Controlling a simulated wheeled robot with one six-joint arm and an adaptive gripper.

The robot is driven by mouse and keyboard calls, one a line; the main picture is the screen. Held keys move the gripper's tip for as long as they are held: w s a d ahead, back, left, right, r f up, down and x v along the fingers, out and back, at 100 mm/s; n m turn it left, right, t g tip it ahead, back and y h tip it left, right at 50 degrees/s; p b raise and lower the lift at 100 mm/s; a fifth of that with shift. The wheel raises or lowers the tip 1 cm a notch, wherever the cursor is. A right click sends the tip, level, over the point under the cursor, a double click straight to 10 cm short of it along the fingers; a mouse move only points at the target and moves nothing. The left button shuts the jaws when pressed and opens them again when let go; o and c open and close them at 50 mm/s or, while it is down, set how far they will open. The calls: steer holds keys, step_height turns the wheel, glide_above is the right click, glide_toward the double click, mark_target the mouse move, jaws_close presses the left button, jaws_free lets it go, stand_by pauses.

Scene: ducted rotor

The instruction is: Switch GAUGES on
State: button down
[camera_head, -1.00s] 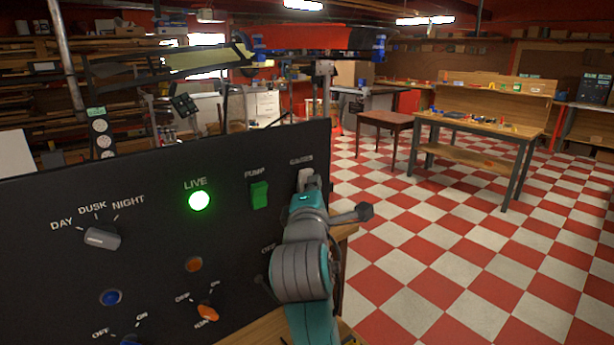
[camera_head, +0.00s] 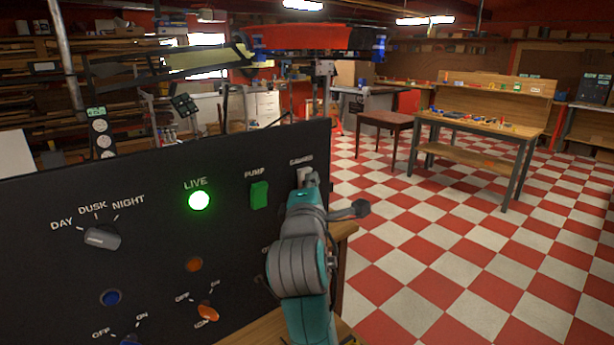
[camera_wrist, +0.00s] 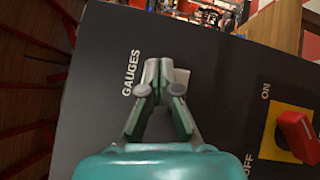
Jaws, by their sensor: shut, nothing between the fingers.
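The GAUGES switch (camera_head: 304,174) is a pale rocker at the upper right of the black panel (camera_head: 60,285) in the head view. My gripper (camera_head: 313,181) is right at it and covers its lower part. In the wrist view my gripper (camera_wrist: 158,88) is shut and empty, with its fingertips against or just in front of the switch, beside the printed word GAUGES. The fingers hide most of the switch there, so I cannot tell its position or whether they touch it.
The green PUMP switch (camera_head: 259,195) is close to the left, beside the lit green LIVE lamp (camera_head: 199,200). A red handle (camera_wrist: 297,135) on a yellow ON/OFF plate is nearby. Knobs (camera_head: 103,238) sit further left. Open checkered floor (camera_head: 450,270) lies right of the panel.

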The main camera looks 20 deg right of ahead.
stand_by(0.4)
steer(key=shift+s+d+f, duration=0.25)
steer(key=shift+s+f, duration=0.1)
steer(key=shift+s, duration=0.4)
steer(key=shift+s+d+f, duration=0.25)
steer(key=shift+s+f, duration=0.1)
steer(key=shift+s, duration=0.35)
steer(key=shift+s+d+f, duration=0.2)
steer(key=shift+s+f, duration=0.15)
steer(key=shift+s, duration=0.4)
steer(key=shift+s+d+f, duration=0.25)
steer(key=shift+s+f, duration=0.1)
steer(key=shift+s, duration=0.35)
